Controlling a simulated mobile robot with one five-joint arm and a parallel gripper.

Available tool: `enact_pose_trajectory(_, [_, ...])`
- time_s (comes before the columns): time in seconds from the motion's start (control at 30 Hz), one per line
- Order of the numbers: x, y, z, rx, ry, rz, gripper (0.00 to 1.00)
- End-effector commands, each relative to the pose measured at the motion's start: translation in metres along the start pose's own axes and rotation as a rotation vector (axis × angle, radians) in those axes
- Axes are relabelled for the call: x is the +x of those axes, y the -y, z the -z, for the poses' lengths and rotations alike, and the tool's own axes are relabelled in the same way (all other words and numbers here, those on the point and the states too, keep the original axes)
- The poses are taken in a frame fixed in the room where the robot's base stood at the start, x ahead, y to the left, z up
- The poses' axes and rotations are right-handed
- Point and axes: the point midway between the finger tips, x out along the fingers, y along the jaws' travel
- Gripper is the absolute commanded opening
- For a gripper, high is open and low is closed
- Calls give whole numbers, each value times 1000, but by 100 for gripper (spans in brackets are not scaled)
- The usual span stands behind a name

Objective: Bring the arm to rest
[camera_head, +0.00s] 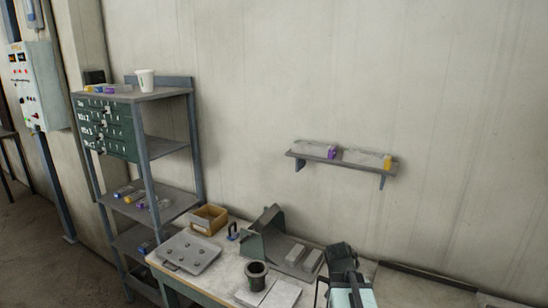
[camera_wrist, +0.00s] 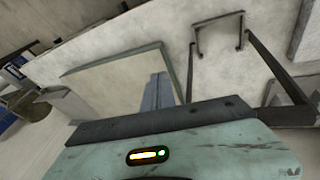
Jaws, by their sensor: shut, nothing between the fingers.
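A folded part of my arm (camera_head: 342,262), dark above and pale teal below, stands at the bottom right of the head view, in front of the workbench. No fingertips can be made out in either view. The wrist view is tilted and looks down on a teal casing (camera_wrist: 215,150) of my own body, with a dark bar along its top and a small lit indicator. No object shows held there. A dark cylindrical pot (camera_head: 256,270) stands on the workbench (camera_head: 222,286), left of my arm.
The bench also holds a grey tray with round knobs (camera_head: 185,252), a cardboard box (camera_head: 209,219) and a grey angled fixture (camera_head: 270,235). A shelf rack (camera_head: 150,95) carrying a white cup (camera_head: 145,79) stands left. A wall shelf (camera_head: 342,163) hangs behind.

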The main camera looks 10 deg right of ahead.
Motion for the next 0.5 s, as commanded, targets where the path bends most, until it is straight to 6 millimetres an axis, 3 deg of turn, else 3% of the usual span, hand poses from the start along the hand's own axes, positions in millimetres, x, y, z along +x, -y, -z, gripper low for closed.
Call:
enact_pose_trajectory(0.03, [-9,30,-17,-108,12,51,0])
enact_pose_trajectory(0.2, [-37,109,-72,-444,42,211,0])
enact_pose_trajectory(0.43, [-74,184,-147,-818,52,395,0])
enact_pose_trajectory(0.5, [-42,188,-156,-821,64,390,0])
